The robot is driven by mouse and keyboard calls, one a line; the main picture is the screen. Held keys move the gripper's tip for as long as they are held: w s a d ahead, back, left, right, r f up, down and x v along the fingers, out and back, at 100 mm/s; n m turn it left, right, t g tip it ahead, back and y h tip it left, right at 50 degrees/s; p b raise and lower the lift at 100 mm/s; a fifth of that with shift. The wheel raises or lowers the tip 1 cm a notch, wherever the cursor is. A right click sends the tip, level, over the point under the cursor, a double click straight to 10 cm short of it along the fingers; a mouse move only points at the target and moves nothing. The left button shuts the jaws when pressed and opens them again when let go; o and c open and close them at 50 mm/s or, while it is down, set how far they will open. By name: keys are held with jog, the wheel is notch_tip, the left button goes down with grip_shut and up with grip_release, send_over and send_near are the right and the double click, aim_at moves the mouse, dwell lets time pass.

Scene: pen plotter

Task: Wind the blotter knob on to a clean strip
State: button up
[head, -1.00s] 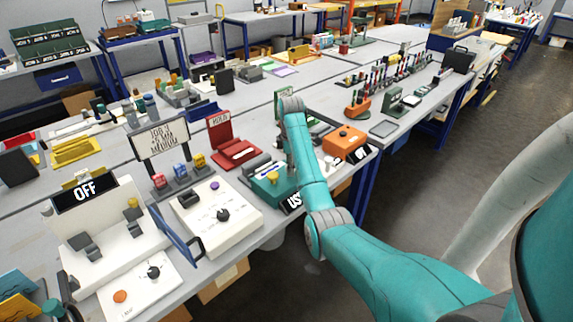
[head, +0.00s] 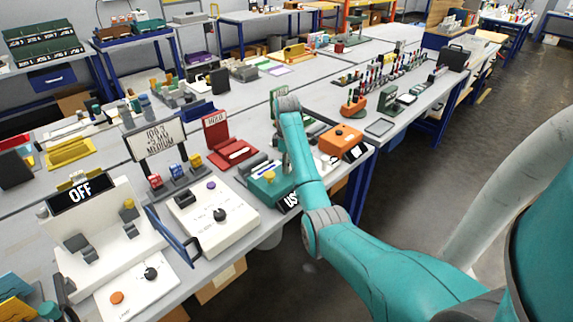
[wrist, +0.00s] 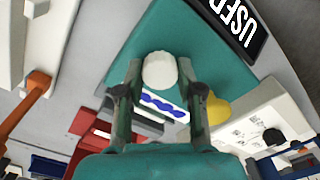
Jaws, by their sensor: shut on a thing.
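The blotter is a teal block (wrist: 120,75) in the wrist view. A pale round knob (wrist: 160,70) stands on it, and my gripper (wrist: 160,72) is shut on this knob, one finger on each side. A white strip (wrist: 165,105) with blue wavy marks shows between the fingers. A black label (wrist: 236,25) on the blotter reads "USED". In the head view the teal blotter (head: 262,192) is partly behind my arm, its label (head: 290,200) is cut to "US", and my gripper is mostly hidden.
A yellow rounded part (wrist: 217,107) sits close to my right finger in the wrist view. A white box with a black knob (head: 220,215) stands left of the blotter, and an orange box (head: 341,140) to its right. A red stand (head: 232,152) is behind.

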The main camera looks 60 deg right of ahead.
jog(key=m, duration=1.1)
jog(key=shift+m, duration=2.2)
jog(key=o, duration=1.2)
jog(key=shift+c, duration=0.2)
